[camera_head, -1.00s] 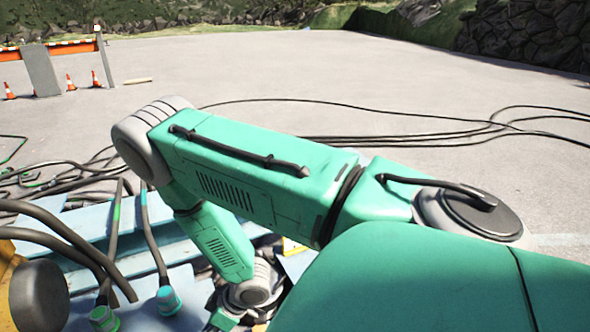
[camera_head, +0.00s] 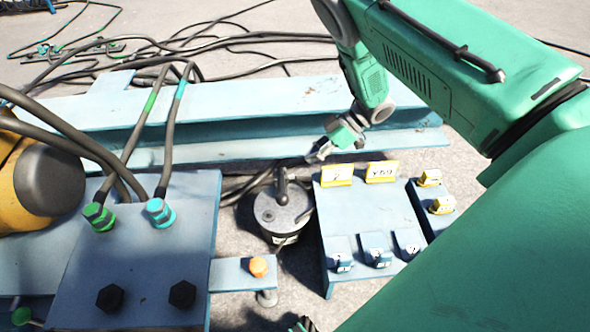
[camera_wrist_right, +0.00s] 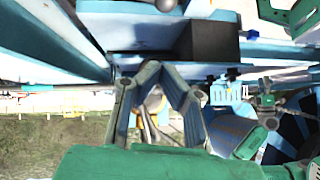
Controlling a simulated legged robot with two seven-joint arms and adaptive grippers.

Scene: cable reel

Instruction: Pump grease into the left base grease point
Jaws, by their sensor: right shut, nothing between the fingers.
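My right gripper (camera_head: 319,154) reaches down from the upper right in the head view. It is shut and empty, above and beside a grey lidded canister (camera_head: 272,216) with a dark handle and hose, which looks like the grease pump. In the right wrist view the fingertips (camera_wrist_right: 157,70) meet. An orange cap (camera_head: 259,266) sits on a blue bracket in front of the canister; I cannot tell whether it is the left base grease point. No grease nozzle is clearly visible. My left gripper cannot be made out.
A blue stand (camera_head: 352,218) with yellow tags and small labelled blocks is right of the canister. A blue plate (camera_head: 150,255) with hose fittings and dark bolts is at left. A blue beam (camera_head: 230,100) crosses behind; cables lie on the concrete beyond.

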